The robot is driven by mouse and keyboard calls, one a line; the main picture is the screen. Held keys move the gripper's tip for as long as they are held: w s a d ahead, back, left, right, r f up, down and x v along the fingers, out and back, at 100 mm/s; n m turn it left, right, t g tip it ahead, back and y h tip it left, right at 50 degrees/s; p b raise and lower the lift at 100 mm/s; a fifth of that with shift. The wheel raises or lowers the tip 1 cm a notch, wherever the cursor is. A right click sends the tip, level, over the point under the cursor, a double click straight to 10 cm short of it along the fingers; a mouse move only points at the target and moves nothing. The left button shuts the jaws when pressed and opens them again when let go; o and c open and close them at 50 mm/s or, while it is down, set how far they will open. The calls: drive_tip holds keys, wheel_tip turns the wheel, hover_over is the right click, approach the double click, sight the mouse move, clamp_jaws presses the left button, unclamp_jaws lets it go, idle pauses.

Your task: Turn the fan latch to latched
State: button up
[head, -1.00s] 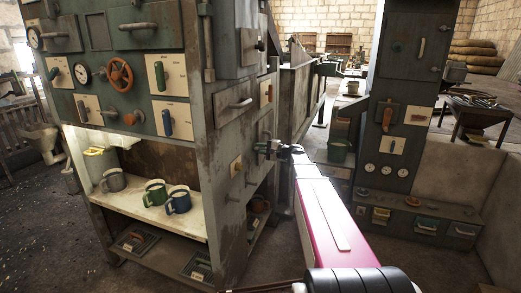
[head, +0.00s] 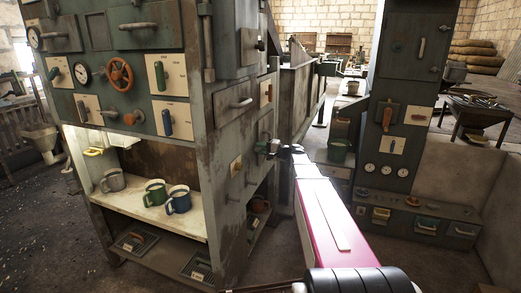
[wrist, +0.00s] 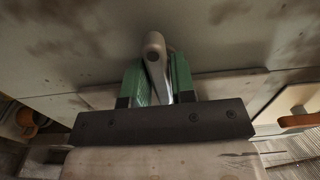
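A pale grey latch handle (wrist: 156,62) with a rounded end stands out from the worn grey panel in the wrist view. No label on it is readable. I take it to be the fan latch. The green finger pads of my gripper (wrist: 158,84) lie on both sides of the handle, close against it, and appear shut on it. In the head view, my gripper (head: 267,147) is at the right side face of the grey cabinet (head: 226,130). There the latch is too small and covered to show its angle.
A drawer handle (head: 241,103) juts out above. Mugs (head: 178,200) stand on the cabinet's open shelf. A dark control column (head: 400,110) stands to the right.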

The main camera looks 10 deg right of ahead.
drive_tip(key=shift+s+d, duration=0.1)
drive_tip(key=v, duration=1)
drive_tip(key=shift+s+d, duration=0.2)
drive_tip(key=shift+d, duration=0.05)
idle(0.3)
drive_tip(key=s+a+f+n+g+h, duration=0.2)
drive_tip(key=s+a+f+g+h, duration=0.4)
drive_tip(key=s+a+f, duration=0.55)
drive_tip(key=s+d+f+n+g+h, duration=0.2)
drive_tip(key=s+f+h, duration=0.7)
drive_tip(key=s, duration=0.6)
wheel_tip(320, 180, down, 2)
drive_tip(key=shift+f+n+g, duration=0.1)
drive_tip(key=shift+n+g, duration=0.4)
drive_tip(key=shift+n, duration=0.3)
drive_tip(key=shift+d, duration=0.1)
